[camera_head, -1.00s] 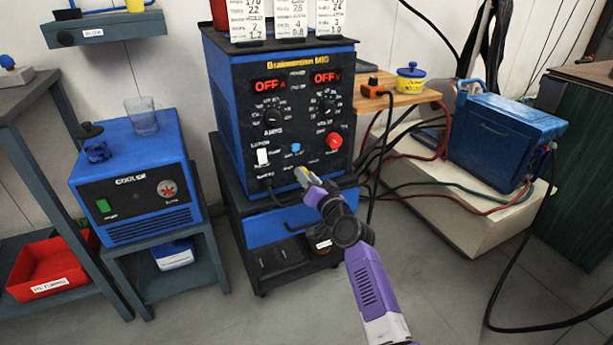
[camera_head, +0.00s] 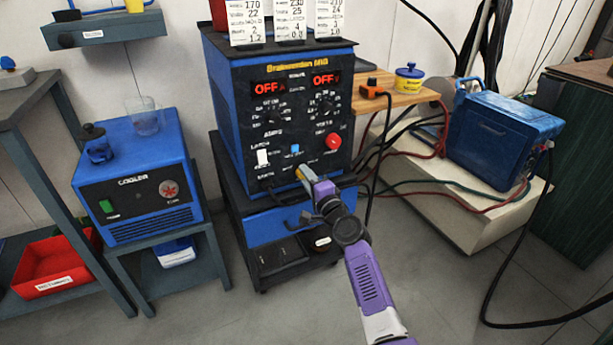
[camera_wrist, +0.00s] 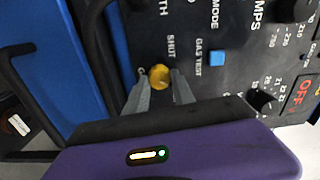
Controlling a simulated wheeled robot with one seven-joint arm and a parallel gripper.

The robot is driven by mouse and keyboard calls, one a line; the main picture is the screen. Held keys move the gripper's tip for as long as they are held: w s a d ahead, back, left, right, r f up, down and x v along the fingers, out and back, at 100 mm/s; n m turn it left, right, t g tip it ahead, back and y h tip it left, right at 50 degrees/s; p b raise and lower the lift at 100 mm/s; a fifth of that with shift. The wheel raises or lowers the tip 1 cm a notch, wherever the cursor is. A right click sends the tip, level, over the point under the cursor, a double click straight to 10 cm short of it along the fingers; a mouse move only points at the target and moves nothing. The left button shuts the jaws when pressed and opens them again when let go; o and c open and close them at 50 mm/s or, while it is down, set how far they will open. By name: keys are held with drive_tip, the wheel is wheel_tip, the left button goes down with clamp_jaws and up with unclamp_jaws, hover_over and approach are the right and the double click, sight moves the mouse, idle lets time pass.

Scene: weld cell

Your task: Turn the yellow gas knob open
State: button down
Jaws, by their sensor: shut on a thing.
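The yellow gas knob (camera_wrist: 159,76) sits on the black front panel of the welder (camera_head: 290,120), near the printed words SHUT and GAS TEST in the wrist view. My gripper (camera_wrist: 160,87) has its two grey fingertips on either side of the knob and is shut on it. In the head view my gripper (camera_head: 302,174) reaches the lower part of the panel, and its fingers largely hide the knob there. The knob's exact turn angle is hard to tell.
A blue push button (camera_wrist: 217,57) is close to the knob. A red knob (camera_head: 333,141) and a white switch (camera_head: 263,157) are higher on the panel. A metal handle bar (camera_wrist: 30,75) and black cables (camera_head: 372,165) are near my arm.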

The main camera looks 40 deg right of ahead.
drive_tip(key=shift+m, duration=0.6)
drive_tip(key=c, duration=1.1)
unclamp_jaws()
drive_tip(key=p+v, duration=0.2)
drive_tip(key=v, duration=0.5)
drive_tip(key=shift+s+a, duration=0.1)
drive_tip(key=shift+s, duration=0.3)
